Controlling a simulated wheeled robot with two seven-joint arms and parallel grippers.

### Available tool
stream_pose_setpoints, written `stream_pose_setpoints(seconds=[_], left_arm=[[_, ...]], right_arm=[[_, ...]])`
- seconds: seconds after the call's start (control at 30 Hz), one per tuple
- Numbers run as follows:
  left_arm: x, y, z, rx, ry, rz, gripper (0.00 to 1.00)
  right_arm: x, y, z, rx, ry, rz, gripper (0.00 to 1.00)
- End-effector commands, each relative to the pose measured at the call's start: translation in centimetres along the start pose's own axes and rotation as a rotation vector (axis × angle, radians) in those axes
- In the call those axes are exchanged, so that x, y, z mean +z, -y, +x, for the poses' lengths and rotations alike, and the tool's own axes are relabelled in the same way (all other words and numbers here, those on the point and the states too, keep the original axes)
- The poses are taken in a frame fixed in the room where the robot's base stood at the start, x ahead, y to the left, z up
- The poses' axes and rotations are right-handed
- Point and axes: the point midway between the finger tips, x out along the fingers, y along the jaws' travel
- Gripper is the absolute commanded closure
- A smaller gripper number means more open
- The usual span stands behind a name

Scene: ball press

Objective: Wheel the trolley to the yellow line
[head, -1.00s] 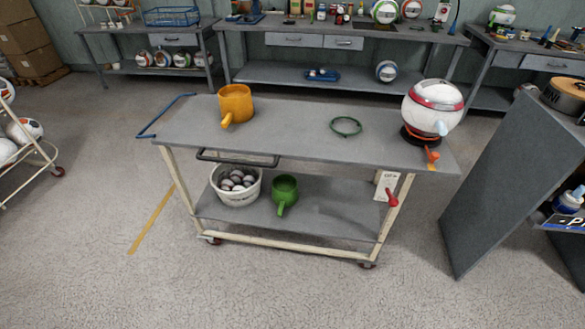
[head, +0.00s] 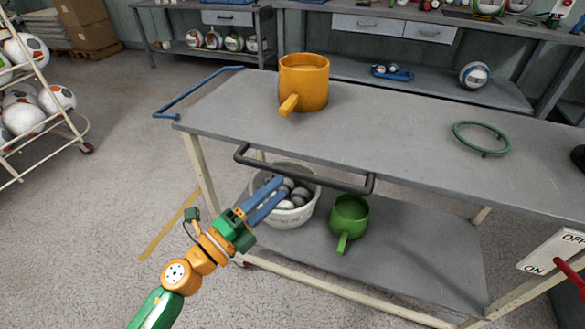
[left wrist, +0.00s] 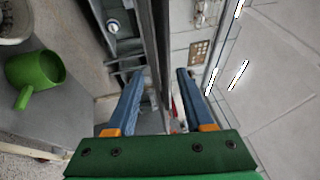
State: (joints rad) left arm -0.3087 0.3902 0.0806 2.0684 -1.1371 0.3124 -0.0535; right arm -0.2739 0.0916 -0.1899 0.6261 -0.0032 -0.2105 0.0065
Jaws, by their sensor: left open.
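The trolley (head: 400,125) is a grey two-shelf cart on pale legs, close in front of me. A black bar handle (head: 300,172) runs along its near long side. A blue handle (head: 196,88) sticks out at its left end. The yellow line (head: 168,228) lies on the floor left of the trolley, partly hidden by my arm. My left gripper (head: 279,186) is open, its blue fingertips near the black handle. In the left wrist view a dark bar (left wrist: 156,45) runs between the fingers (left wrist: 160,75); contact cannot be told. My right gripper is not in view.
An orange pot (head: 304,85) and a green ring (head: 482,138) are on the trolley top. A white bucket of balls (head: 290,218) and a green pot (head: 349,218) are on the lower shelf. A ball rack (head: 62,110) is at the left. The floor left is mostly clear.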

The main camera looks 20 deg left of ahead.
Motion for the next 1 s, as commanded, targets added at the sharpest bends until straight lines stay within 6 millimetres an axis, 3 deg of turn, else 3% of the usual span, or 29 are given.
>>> stream_pose_setpoints(seconds=[0.3,0.67,0.87,1.0], left_arm=[[0.1,0.5,5.6,-0.002,0.002,-0.002,0.48],[0.1,0.2,6.7,0.001,0.002,-0.003,0.48],[0.1,0.2,6.7,0.001,0.002,-0.004,0.96],[0.1,0.2,6.7,0.001,0.002,-0.004,1.00]], right_arm=[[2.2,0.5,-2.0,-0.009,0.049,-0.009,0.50],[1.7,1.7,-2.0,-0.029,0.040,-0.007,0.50],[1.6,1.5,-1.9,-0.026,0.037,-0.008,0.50],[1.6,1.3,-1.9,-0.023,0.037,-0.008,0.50]])
